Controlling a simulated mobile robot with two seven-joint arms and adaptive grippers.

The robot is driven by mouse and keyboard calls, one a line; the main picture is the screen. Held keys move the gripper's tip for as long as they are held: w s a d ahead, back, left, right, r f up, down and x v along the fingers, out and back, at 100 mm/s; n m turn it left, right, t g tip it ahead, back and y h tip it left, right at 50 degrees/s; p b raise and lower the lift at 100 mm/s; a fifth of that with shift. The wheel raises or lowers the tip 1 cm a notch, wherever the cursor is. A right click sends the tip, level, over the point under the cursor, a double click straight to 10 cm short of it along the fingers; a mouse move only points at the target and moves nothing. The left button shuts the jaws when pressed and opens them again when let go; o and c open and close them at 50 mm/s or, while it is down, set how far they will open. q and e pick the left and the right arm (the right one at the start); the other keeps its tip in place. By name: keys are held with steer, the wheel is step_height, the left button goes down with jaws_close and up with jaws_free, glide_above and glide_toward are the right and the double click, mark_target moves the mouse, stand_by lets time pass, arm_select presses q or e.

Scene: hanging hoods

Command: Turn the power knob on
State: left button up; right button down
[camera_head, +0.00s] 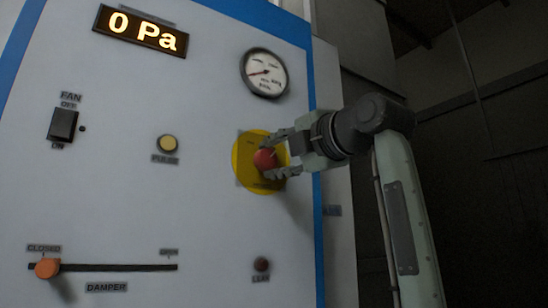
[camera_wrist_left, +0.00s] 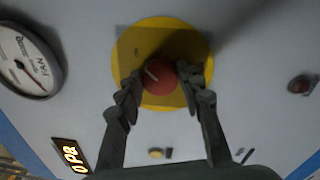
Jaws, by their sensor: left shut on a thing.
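The red power knob (camera_head: 264,160) sits on a round yellow plate (camera_head: 243,176) on the panel, right of its middle. My left gripper (camera_head: 272,156) has its fingers on both sides of the knob and is shut on it. In the left wrist view the red knob (camera_wrist_left: 160,84) is between the fingertips, with a pale line on its face pointing up and left. The plate's lettering is too blurred to read. My right gripper is not in view.
The display (camera_head: 141,30) reads 0 Pa. A round gauge (camera_head: 264,73) is above the knob. A fan switch (camera_head: 63,124), yellow pulse button (camera_head: 167,144), dark leak lamp (camera_head: 262,264) and damper slider (camera_head: 47,268) at the closed end share the panel.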

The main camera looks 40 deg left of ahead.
arm_select(q)
steer(key=o, duration=1.2)
steer(key=shift+c, duration=0.2)
steer(key=v, duration=1.2)
